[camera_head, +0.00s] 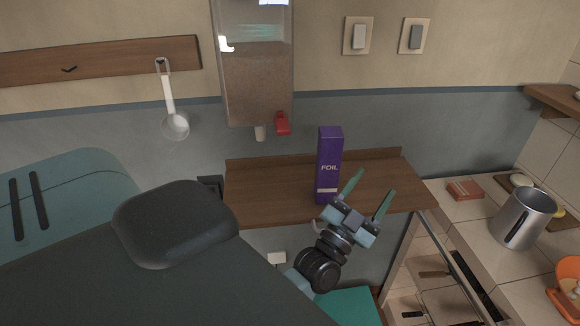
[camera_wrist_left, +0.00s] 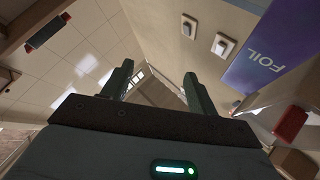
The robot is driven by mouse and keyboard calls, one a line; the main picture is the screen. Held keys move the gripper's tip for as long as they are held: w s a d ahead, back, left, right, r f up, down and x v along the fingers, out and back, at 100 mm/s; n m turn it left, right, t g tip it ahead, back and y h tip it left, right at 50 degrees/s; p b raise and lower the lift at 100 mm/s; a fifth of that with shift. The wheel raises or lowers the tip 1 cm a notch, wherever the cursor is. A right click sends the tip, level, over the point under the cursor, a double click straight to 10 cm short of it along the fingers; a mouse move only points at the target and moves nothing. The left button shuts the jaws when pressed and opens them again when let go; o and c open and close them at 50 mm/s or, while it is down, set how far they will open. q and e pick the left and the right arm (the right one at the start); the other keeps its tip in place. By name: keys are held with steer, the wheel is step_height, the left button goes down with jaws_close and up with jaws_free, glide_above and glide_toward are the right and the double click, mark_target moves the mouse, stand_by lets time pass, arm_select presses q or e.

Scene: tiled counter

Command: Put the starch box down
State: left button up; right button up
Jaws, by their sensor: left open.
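A tall purple box lettered FOIL (camera_head: 329,160) stands upright on a brown wooden shelf (camera_head: 270,190) against the wall. No box with a starch label shows. My left gripper (camera_head: 377,183) is in front of the shelf, just right of the box, with its two green fingers apart and nothing between them. In the left wrist view the open fingers (camera_wrist_left: 156,78) are empty, and the purple box (camera_wrist_left: 275,45) is off to their right side. The lower part of the box is close to the gripper in the head view; I cannot tell whether they touch. My right gripper is not in view.
A clear dispenser (camera_head: 253,70) with a red lever (camera_head: 283,124) hangs above the shelf. A ladle (camera_head: 172,115) hangs from a wall rail. A metal pot (camera_head: 523,217) and a reddish packet (camera_head: 464,190) are on the tiled counter at right. The shelf is bare on both sides of the box.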

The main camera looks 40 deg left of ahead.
arm_select(q)
steer(key=s+d+f+g+h, duration=0.1)
steer(key=s+f+g, duration=0.2)
steer(key=f, duration=0.4)
steer(key=s+d+f+g+h, duration=0.1)
steer(key=s+f+g+h, duration=0.1)
steer(key=f, duration=0.5)
steer(key=s+d+f+n+g, duration=0.1)
steer(key=s+f+g, duration=0.8)
steer(key=s+f, duration=1.1)
steer(key=shift+s+f+n+g, duration=0.3)
steer(key=shift+s+f+n, duration=0.1)
steer(key=shift+s+n, duration=0.35)
steer(key=shift+d, duration=0.1)
steer(key=shift+c, duration=0.2)
